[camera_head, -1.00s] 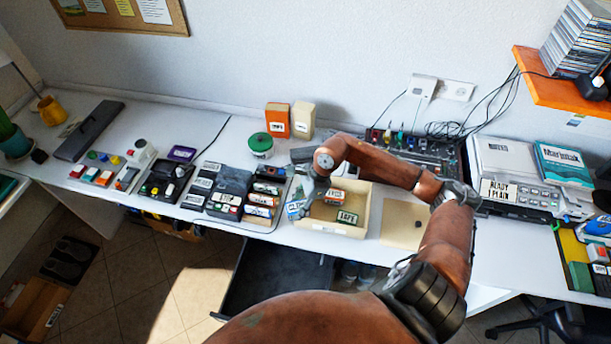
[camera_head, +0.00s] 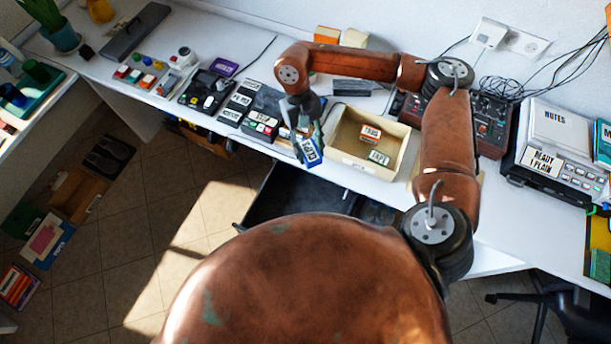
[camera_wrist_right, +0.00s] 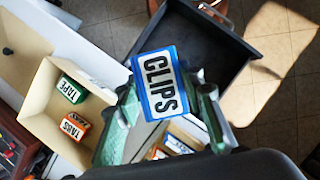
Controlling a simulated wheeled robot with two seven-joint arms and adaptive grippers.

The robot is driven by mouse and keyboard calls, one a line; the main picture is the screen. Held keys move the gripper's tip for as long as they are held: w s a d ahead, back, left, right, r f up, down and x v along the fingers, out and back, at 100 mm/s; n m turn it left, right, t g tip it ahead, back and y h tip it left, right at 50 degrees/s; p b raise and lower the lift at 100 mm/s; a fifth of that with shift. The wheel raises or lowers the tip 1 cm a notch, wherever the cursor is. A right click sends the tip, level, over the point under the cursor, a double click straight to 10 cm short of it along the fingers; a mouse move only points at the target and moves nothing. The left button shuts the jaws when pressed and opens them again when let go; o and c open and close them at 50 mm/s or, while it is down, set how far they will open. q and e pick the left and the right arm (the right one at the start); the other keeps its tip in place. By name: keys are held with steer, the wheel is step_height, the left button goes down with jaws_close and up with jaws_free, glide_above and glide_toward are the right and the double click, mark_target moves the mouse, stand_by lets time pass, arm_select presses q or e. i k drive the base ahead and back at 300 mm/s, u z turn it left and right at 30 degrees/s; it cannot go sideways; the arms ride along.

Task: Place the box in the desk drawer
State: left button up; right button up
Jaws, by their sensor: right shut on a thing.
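My right gripper (camera_head: 309,143) is shut on a small blue and white box labelled CLIPS (camera_head: 309,154). It holds the box near the desk's front edge, to the left of the cream tray. In the right wrist view the CLIPS box (camera_wrist_right: 160,83) sits between the two green fingers of the gripper (camera_wrist_right: 166,97), label toward the camera. The open desk drawer (camera_head: 290,200) is dark and lies below the desk top. In the right wrist view the drawer (camera_wrist_right: 218,50) looks empty where it shows, beyond the box. My left gripper is not in view.
A cream tray (camera_head: 362,169) on the desk (camera_head: 215,140) holds an orange TABS box (camera_head: 370,134) and a green TAPE box (camera_head: 379,157). Label holders and small boxes stand left of the gripper.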

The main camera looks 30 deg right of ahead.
mark_target(295, 209)
steer(key=z, duration=1.05)
steer(key=k, duration=1)
steer(key=u, duration=1)
steer(key=i, duration=0.5)
